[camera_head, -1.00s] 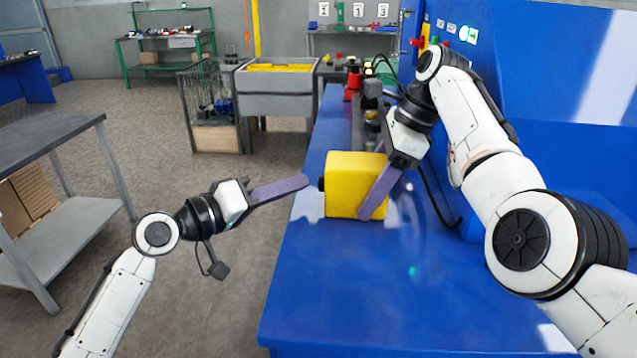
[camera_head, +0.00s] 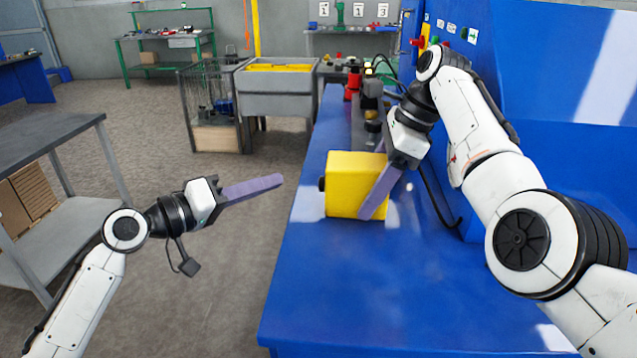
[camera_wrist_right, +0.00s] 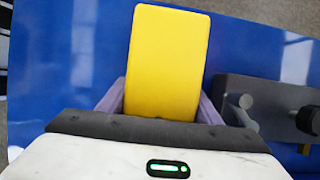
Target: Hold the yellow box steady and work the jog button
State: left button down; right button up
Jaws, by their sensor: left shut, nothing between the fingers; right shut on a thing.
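The yellow box (camera_head: 343,184) stands on the blue bench top in the head view, near its left edge. A dark button (camera_head: 321,184) sticks out of the box's left side. My right gripper (camera_head: 376,205) is shut on the box, with a finger on the near face. In the right wrist view the box (camera_wrist_right: 167,60) sits between the two fingers of the right gripper (camera_wrist_right: 162,105). My left gripper (camera_head: 280,181) is shut and empty, left of the button with a clear gap, over the floor beside the bench. The button does not show in the wrist view.
The blue bench (camera_head: 400,290) is bare in front of the box. Dark fixtures (camera_head: 372,110) stand behind it, and a grey block with knobs (camera_wrist_right: 265,105) shows in the wrist view. A grey table (camera_head: 60,140) stands at the left.

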jog(key=o, duration=1.2)
